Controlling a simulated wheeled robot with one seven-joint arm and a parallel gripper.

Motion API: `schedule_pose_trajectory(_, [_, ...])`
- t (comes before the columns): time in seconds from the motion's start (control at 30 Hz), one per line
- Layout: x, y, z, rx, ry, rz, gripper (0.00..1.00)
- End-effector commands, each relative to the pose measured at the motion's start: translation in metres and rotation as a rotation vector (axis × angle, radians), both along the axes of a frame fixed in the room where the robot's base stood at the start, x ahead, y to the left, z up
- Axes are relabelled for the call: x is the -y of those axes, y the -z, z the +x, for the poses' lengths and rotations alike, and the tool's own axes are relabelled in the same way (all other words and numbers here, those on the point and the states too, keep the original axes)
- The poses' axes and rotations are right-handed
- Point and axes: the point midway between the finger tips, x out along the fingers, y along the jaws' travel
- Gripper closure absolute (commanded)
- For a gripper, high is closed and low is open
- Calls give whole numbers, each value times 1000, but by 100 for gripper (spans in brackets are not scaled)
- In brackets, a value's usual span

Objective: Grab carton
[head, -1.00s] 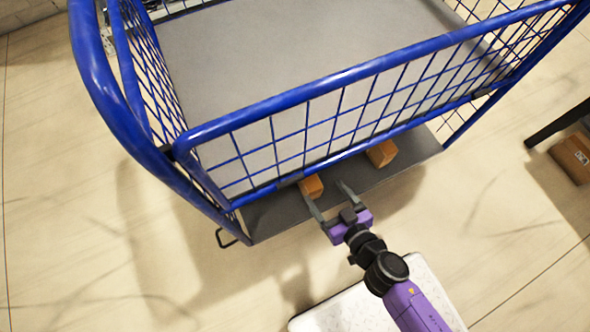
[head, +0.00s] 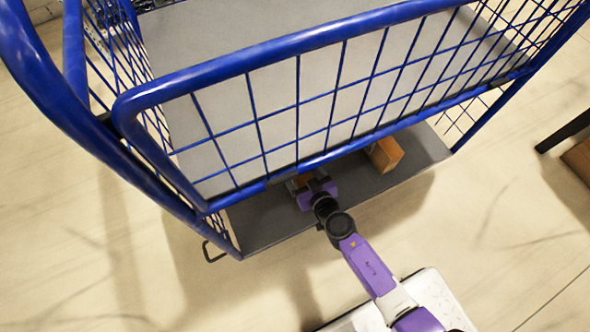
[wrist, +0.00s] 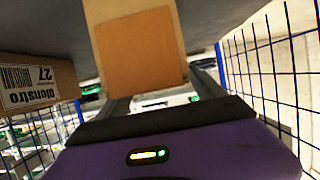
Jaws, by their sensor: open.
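A small brown carton (head: 297,179) sits on the trolley's grey lower deck (head: 262,225), mostly hidden by the blue cage rail and my gripper. In the wrist view the carton (wrist: 140,50) is close ahead, its orange-brown face toward the camera. My gripper (head: 308,181) has reached in under the rail. It is open, and in the wrist view its two dark fingers (wrist: 160,98) lie near the carton's two sides. Whether they touch it cannot be told. A second carton (head: 385,154) stands to the right on the same deck.
The blue mesh cage (head: 325,98) and its lower rail stand just above my gripper. In the wrist view a labelled carton (wrist: 35,84) is at the left. Another brown box (head: 580,160) is at the right edge. Open floor (head: 490,230) lies in front of the trolley.

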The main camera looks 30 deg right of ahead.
Motion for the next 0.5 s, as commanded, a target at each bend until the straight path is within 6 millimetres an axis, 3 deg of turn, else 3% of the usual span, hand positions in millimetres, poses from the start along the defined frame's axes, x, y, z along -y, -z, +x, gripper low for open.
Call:
schedule_pose_trajectory(0.13, [1, 7, 15, 1, 1, 0, 22])
schedule_pose_trajectory(0.4, [1, 7, 18, 0, 1, 1, 22])
schedule_pose_trajectory(0.43, [1, 7, 18, 0, 1, 1, 24])
schedule_pose_trajectory(0.5, [1, 7, 18, 0, 1, 1, 38])
